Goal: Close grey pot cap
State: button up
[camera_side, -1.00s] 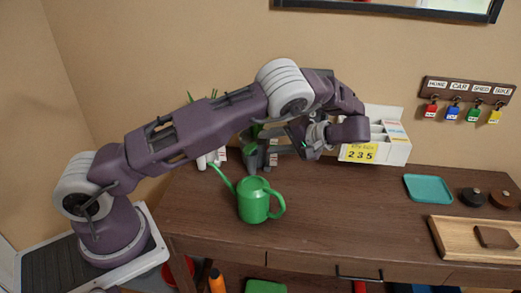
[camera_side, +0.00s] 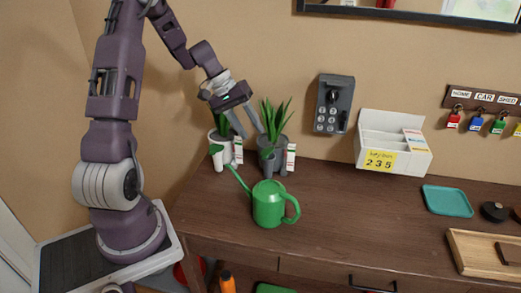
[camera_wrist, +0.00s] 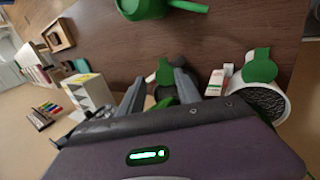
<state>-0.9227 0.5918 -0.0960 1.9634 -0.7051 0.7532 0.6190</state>
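The grey pot (camera_side: 281,158) stands upright at the back left of the desk with a spiky green plant. A small green cap (camera_side: 266,152) shows at its front; I cannot tell how far open it is. In the wrist view a green cap (camera_wrist: 165,72) shows between the fingers, and most of the grey pot is hidden behind my gripper. My gripper (camera_side: 253,133) is open, pointing down just above and left of the grey pot. It also shows in the wrist view (camera_wrist: 160,84), with nothing seen held. Contact with the cap cannot be told.
A white pot (camera_side: 226,154) stands close left of the grey pot, with white labelled cartons beside the pots. A green watering can (camera_side: 268,205) stands in front. A wall key box (camera_side: 333,104) and a paper holder (camera_side: 394,145) are to the right. The middle desk is clear.

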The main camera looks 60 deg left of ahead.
aim_at(265, 157)
jog(key=x, duration=0.8)
jog(key=shift+s+a+f, duration=0.2)
jog(key=shift+a+f, duration=0.05)
jog(key=shift+c, duration=0.2)
